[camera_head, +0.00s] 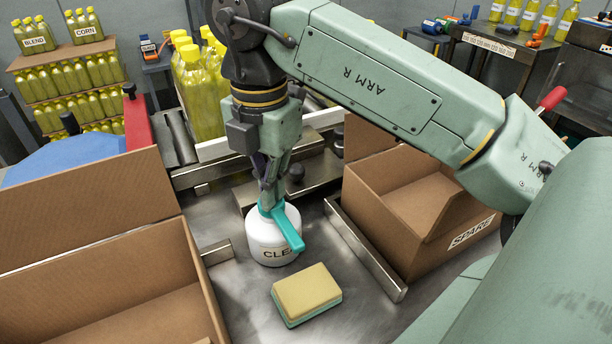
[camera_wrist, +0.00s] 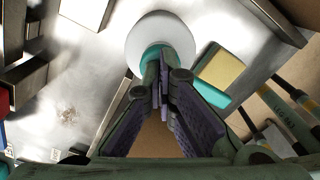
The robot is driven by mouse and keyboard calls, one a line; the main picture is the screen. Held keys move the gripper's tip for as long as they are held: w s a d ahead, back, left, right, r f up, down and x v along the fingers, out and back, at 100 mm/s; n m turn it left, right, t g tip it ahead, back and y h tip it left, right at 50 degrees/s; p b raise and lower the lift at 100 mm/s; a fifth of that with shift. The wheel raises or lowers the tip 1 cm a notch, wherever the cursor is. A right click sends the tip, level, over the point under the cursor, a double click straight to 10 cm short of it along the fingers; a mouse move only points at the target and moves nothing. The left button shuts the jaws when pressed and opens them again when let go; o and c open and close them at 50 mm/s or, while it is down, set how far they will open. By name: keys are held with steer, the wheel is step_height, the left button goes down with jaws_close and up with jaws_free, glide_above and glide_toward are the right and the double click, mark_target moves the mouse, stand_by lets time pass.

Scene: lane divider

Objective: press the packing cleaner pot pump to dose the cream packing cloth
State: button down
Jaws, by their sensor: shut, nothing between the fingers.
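The cleaner pot (camera_head: 272,240) is a white round pot with a black label partly reading "CLE", standing upright on the metal table. Its teal pump (camera_head: 289,228) has a spout pointing toward the front right. The cream cloth (camera_head: 307,292) lies on a teal pad just in front of the pot. My gripper (camera_head: 268,203) is shut and points down at the top of the pump, seemingly touching it, though the exact contact is hidden. In the wrist view the closed fingertips (camera_wrist: 163,90) overlap the pump in front of the white pot (camera_wrist: 160,36); the cloth (camera_wrist: 221,70) shows beside it.
An open cardboard box (camera_head: 120,285) stands at the left, and a box marked SPARE (camera_head: 425,215) at the right. A metal rail (camera_head: 365,250) lies beside the right box. Yellow bottles (camera_head: 200,95) stand behind my gripper. Bare table lies around the cloth.

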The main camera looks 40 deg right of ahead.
steer(key=shift+r+p, duration=0.95)
steer(key=shift+r, duration=0.75)
step_height(320, 180, up, 6)
steer(key=p, duration=0.3)
steer(key=shift+p, duration=0.4)
